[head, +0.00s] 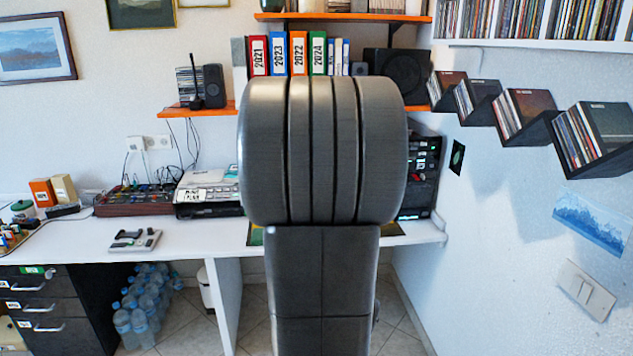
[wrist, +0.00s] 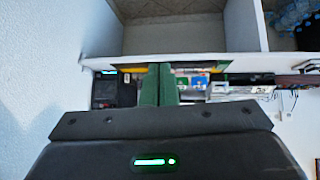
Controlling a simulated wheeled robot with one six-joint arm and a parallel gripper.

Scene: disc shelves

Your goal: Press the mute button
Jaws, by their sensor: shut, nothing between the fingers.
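I cannot make out a button marked mute in either view. In the head view, a rack of black equipment (head: 420,170) stands at the right end of the white desk, partly hidden by my arm. A mixer-like box with cables (head: 135,198) and a pale keyed device (head: 208,190) stand at the left. In the wrist view, my gripper (wrist: 160,72) shows two green fingers pressed together, empty, pointing toward the desk edge. A dark box (wrist: 114,91) lies just left of the fingertips. In the head view, my arm hides the gripper.
The white desk (head: 200,240) has free room near its front left, around a small grey device (head: 135,240). An orange shelf with binders (head: 298,54) and a black speaker (head: 398,70) is above. Disc racks (head: 595,135) stick out from the right wall.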

